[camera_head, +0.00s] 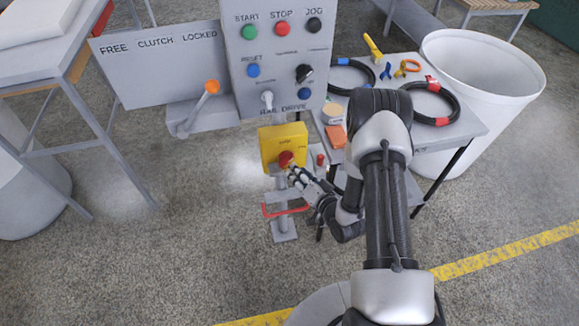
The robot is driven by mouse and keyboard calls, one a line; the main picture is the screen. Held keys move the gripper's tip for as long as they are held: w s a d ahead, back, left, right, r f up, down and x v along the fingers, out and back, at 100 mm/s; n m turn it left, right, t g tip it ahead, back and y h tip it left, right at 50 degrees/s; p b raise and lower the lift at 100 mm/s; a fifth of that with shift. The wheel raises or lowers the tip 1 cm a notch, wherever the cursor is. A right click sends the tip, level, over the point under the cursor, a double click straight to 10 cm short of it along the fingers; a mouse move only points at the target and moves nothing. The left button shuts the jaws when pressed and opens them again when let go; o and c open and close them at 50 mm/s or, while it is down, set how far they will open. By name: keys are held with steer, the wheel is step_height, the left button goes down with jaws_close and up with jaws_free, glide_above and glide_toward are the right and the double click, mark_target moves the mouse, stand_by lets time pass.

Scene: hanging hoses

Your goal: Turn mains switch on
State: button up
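The mains switch (285,159) is a red rotary knob on a yellow box (270,144). The box stands on a grey post below the control panel. My gripper (293,172) is at the lower right of the red knob, with its fingertips touching or very close to it. The fingers overlap the knob's edge, so I cannot tell whether they are around it or only beside it. The knob's exact angle and the small lettering on the box are too small to read.
The grey control panel (248,72) with coloured buttons stands behind. An orange-knobbed lever (212,87) is at its left, before a FREE/CLUTCH/LOCKED plate (150,68). A table (458,130) with hoses and tools and a white bin (485,60) are at the right. A red bar (285,211) crosses the post below.

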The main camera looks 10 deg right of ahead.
mark_target(288, 162)
steer(key=b+x, duration=0.1)
steer(key=x, duration=0.5)
steer(key=shift+w+a, duration=0.1)
steer(key=shift+w, duration=0.25)
jaws_close()
